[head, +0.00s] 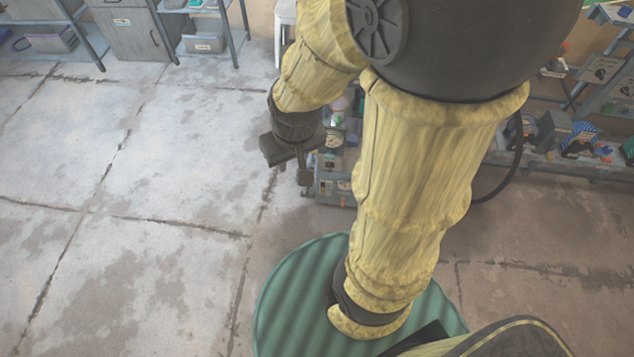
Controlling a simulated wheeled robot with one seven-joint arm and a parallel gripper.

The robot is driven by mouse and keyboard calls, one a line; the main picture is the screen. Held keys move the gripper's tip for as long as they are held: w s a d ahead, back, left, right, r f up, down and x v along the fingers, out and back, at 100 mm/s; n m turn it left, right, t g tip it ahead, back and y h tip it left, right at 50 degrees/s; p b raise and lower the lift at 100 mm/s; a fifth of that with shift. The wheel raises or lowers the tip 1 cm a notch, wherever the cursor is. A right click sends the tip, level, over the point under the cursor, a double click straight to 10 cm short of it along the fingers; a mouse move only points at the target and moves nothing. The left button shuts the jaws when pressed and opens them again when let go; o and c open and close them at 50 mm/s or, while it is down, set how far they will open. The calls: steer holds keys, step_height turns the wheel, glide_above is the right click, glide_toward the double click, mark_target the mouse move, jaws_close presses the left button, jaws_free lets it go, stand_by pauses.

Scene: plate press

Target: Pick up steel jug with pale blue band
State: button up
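I cannot make out a steel jug with a pale blue band anywhere in the head view. My gripper (302,178) is the dark end of my yellow-sleeved arm, left of the picture's middle, pointing down above the floor. Its fingers are small and seen from above, so I cannot tell whether they are open or shut. I see nothing held in it. My arm hides a large part of the middle and right of the view.
A grey unit (335,187) with small mixed items stands just behind my gripper, partly hidden. Grey shelving (560,165) with mixed items runs along the right. A cabinet (130,33) and shelves with bins (203,40) stand at the back left. The concrete floor (130,230) at left is clear.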

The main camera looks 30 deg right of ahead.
steer(key=shift+w+d, duration=0.1)
stand_by(0.3)
steer(key=w+d+f+t+b, duration=0.25)
steer(key=w+f+b, duration=0.75)
steer(key=f, duration=0.7)
steer(key=w+d+f+t+b, duration=0.1)
steer(key=w+f+t+b, duration=0.2)
steer(key=w+f+b, duration=1)
steer(key=w+d+f+t+b, duration=0.1)
steer(key=w+f+t+b, duration=0.35)
steer(key=f, duration=1.55)
steer(key=w+d+f+m+t+h+b, duration=0.1)
steer(key=d+f+b, duration=0.1)
steer(key=f+b, duration=0.75)
steer(key=w+d+f+m+t+h+b, duration=0.15)
steer(key=f+b, duration=0.35)
steer(key=f, duration=0.9)
steer(key=s+d+f+m+h+b, duration=0.1)
steer(key=s+f+b, duration=0.3)
steer(key=f, duration=0.4)
steer(key=s+d+f+m+t+h+b, duration=0.1)
steer(key=s+f+h+b, duration=0.3)
steer(key=f, duration=0.5)
steer(key=shift+s+d+b, duration=0.55)
steer(key=shift+d+b, duration=0.05)
steer(key=shift+d, duration=0.2)
